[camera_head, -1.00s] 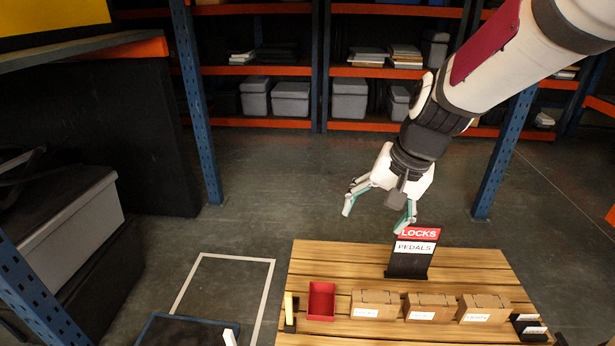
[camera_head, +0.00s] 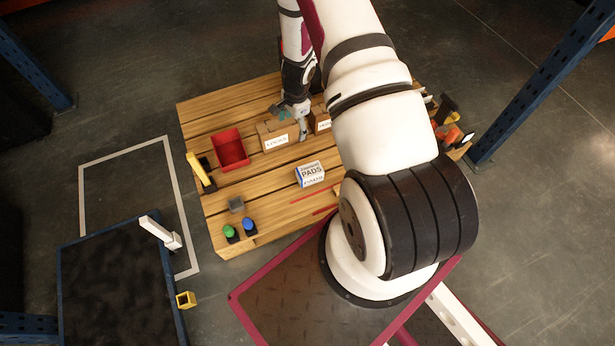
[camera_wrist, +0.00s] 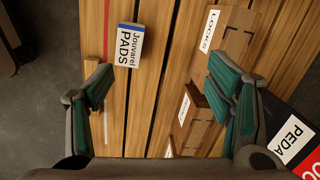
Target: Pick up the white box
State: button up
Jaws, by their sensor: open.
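In the wrist view the white box (camera_wrist: 129,45) lies at the upper left, ahead of the fingers and nearer the left one. My gripper (camera_head: 291,121) is open and empty, above the row of cardboard boxes, farther back than the white box. In the wrist view my gripper (camera_wrist: 160,82) has its teal fingers spread wide over the wooden slats. My arm hides part of the table's right side.
Cardboard boxes (camera_head: 276,135) labelled "LOCKS" and others stand beside a red bin (camera_head: 231,149). A yellow-handled item (camera_head: 200,171), green and blue capped items (camera_head: 249,226) and a grey block (camera_head: 236,204) lie left. Red rods lie near the white box. Slats left of it are bare.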

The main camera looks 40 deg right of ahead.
aim_at(310, 170)
jog(key=s+f+b, duration=0.1)
jog(key=s+f, duration=0.1)
jog(key=f, duration=0.5)
jog(key=s+d+f+m+b, duration=0.1)
jog(key=f+b, duration=0.1)
jog(key=f, duration=0.5)
jog(key=s+d+f+m+g+b, duration=0.1)
jog(key=s+f, duration=0.1)
jog(key=f, duration=0.5)
jog(key=shift+s+h, duration=0.3)
jog(key=shift+w+d+f+b, duration=0.15)
jog(key=shift+f+b, duration=0.65)
jog(key=shift+f, duration=0.8)
jog(key=shift+d+f+b, duration=0.1)
jog(key=shift+f+b, duration=0.65)
jog(key=shift+f, duration=0.8)
jog(key=shift+r, duration=0.1)
jog(key=shift+c, duration=0.5)
jog(key=c, duration=1.3)
